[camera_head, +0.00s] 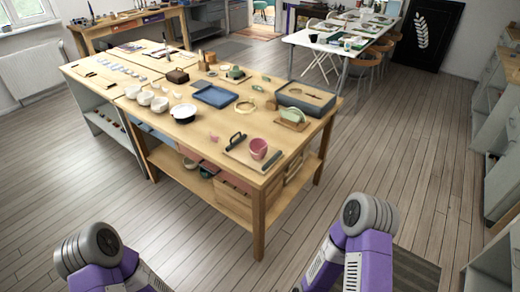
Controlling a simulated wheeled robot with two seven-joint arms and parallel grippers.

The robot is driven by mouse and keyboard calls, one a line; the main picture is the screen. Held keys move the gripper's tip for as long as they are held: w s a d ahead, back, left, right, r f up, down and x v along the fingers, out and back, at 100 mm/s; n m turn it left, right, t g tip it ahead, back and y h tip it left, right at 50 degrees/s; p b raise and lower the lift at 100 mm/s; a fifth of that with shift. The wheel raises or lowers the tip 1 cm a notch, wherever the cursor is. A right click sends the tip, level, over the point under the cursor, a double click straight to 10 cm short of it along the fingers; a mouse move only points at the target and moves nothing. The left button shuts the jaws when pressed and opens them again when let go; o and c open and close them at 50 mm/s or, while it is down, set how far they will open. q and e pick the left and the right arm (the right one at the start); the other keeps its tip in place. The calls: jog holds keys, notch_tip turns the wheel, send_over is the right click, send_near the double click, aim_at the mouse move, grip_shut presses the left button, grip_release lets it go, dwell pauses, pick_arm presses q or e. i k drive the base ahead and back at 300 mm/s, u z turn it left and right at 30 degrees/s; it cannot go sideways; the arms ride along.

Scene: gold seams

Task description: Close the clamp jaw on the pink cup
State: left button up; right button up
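The pink cup (258,148) stands upright on a light board (240,155) near the front right corner of the wooden table. A dark grey bar (272,162) lies on the board just right of the cup. A black clamp-like piece (236,140) is on the board's left side, with a gap between it and the cup. Which of these is the moving jaw is too small to tell. My purple and grey arm links show at the bottom left and bottom right, well short of the table. Neither gripper shows.
The wooden table (215,140) also holds a blue tray (215,96), white bowls, a white pot (184,113) and a grey box (305,98). A lower shelf holds boxes. Open floor (350,160) lies right of the table; shelving stands at the far right.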

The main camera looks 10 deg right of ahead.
aim_at(243, 138)
jog(key=u, duration=0.15)
jog(key=i, duration=1.1)
jog(key=u, duration=0.1)
